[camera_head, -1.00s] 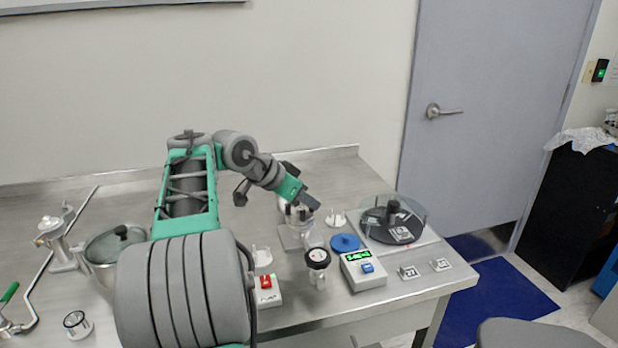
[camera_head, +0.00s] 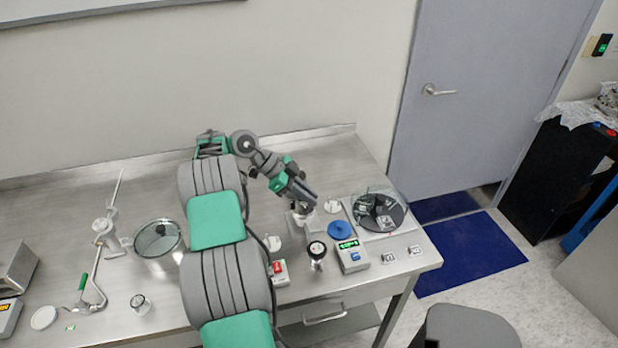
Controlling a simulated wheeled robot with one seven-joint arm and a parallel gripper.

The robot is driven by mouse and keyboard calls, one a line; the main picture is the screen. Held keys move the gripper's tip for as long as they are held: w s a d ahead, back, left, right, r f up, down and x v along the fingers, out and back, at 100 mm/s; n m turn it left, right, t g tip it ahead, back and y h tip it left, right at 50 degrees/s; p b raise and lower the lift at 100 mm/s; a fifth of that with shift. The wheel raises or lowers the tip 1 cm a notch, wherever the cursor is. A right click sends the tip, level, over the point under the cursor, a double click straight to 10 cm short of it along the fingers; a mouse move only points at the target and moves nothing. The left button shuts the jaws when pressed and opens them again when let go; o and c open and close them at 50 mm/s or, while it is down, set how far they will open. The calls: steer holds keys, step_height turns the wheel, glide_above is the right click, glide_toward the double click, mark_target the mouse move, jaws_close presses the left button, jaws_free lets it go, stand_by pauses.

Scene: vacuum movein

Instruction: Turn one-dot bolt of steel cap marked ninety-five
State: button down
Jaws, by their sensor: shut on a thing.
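My gripper (camera_head: 305,203) is in the middle of the bench, pointing down and to the right. It is shut on a small part at the top of a pale metal fitting (camera_head: 300,226). The jaws hide most of that part, so I cannot tell its shape or any dots on it. No cap marked ninety-five can be read. A dark round disc (camera_head: 372,206) with a pale label sits under a clear cover at the right, and its label is too small to read.
A blue disc (camera_head: 339,230), a box with a green display (camera_head: 352,258), a black-topped gauge (camera_head: 317,251) and a red-switch box (camera_head: 280,273) stand close around the gripper. Two small number plates (camera_head: 388,257) lie near the front right edge.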

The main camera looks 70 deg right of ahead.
steer(key=shift+r+m+p, duration=0.3)
steer(key=shift+p, duration=0.6)
steer(key=shift+f+y+p, duration=0.15)
steer(key=shift+y+p, duration=0.15)
steer(key=shift+f, duration=0.15)
steer(key=c, duration=1.7)
jaws_free()
steer(key=shift+d, duration=0.1)
steer(key=shift+w, duration=0.1)
